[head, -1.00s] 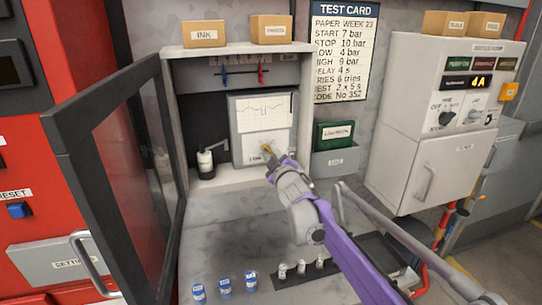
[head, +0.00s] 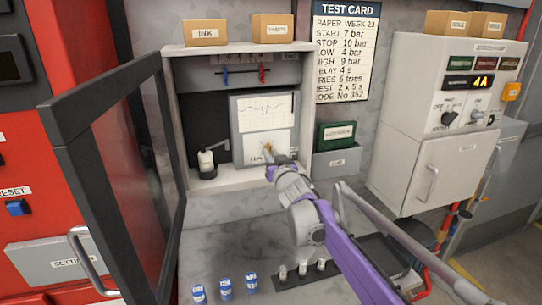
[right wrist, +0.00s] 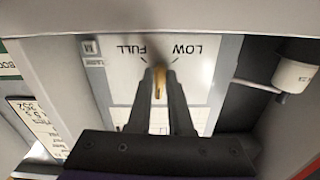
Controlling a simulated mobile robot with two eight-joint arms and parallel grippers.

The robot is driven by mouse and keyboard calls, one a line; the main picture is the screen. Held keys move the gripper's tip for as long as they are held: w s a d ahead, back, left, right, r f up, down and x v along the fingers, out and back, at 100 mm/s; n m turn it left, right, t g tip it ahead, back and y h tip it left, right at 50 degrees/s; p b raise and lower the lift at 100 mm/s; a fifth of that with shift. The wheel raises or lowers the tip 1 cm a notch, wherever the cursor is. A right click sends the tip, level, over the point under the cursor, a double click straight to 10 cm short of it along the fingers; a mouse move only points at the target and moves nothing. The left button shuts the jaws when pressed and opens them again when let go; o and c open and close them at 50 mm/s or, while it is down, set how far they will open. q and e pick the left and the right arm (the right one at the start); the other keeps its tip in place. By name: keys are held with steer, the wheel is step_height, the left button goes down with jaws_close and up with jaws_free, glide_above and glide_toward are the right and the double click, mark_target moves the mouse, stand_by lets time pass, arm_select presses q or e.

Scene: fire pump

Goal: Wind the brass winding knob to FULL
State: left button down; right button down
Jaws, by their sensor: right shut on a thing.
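The brass winding knob (head: 268,149) sits low on the white recorder panel inside the open cabinet; much of it is hidden by my gripper in the head view. In the right wrist view the knob (right wrist: 159,80) shows between two dark fingers, below the words FULL and LOW, which appear upside down. My right gripper (head: 271,166) reaches up to the panel and is shut on the knob. Which mark the knob points to I cannot tell. My left gripper is not in view.
The glass cabinet door (head: 125,180) stands open at the left. A white bottle (head: 207,163) stands inside the cabinet, left of the panel. Blue-labelled bottles (head: 225,288) and small vials (head: 301,270) stand below. A green book (head: 337,135) sits in a holder at the right.

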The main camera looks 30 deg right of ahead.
steer(key=shift+m, duration=0.8)
steer(key=c, duration=0.9)
jaws_free()
steer(key=v, duration=1)
steer(key=shift+s+b, duration=0.35)
